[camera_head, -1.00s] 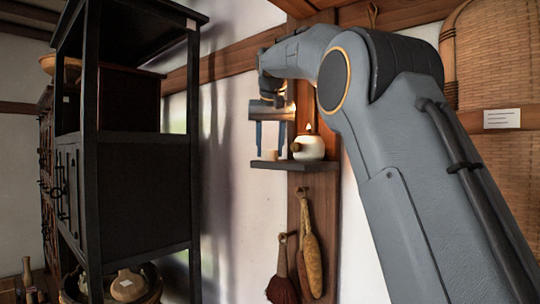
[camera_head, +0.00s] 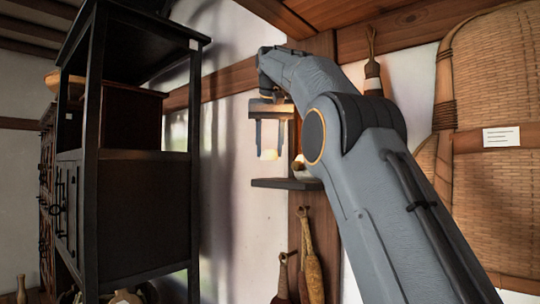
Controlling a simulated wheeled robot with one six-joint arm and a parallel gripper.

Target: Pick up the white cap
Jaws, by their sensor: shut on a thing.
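The white cap (camera_head: 268,154) is a small pale piece held between the fingertips of my gripper (camera_head: 269,148). My gripper points down from the wall side of my arm and is shut on the cap. The cap hangs above the small dark wall shelf (camera_head: 272,183), with a clear gap below it. The fingers cover part of its sides.
A tall black cabinet (camera_head: 148,154) stands at the left. Long hanging tools (camera_head: 312,268) are below the shelf. A woven panel (camera_head: 500,90) is at the right.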

